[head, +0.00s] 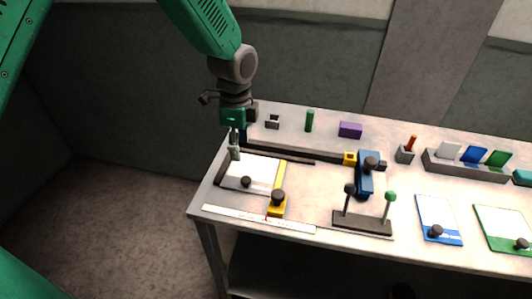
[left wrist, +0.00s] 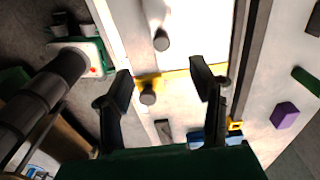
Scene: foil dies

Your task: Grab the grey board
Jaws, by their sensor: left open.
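A pale grey-white board (head: 448,150) stands in the left slot of a dark rack (head: 468,170) at the back right, beside a blue board (head: 474,154) and a green board (head: 497,158). A pale flat sheet (head: 262,168) lies in the dark-edged frame at the table's left end, so the pale colour alone does not single out one grey board. My left gripper (head: 235,150) points down above the frame's back-left corner, far left of the rack. Its fingers (left wrist: 165,88) are apart and empty in the left wrist view. The right gripper is not in view.
A yellow arm with a black knob (head: 278,196) lies along the frame. A blue clamp (head: 365,178), a dark stand with two posts (head: 362,222), a purple block (head: 350,130) and a green cylinder (head: 309,121) stand on the table. Blue-edged and green-edged plates lie front right.

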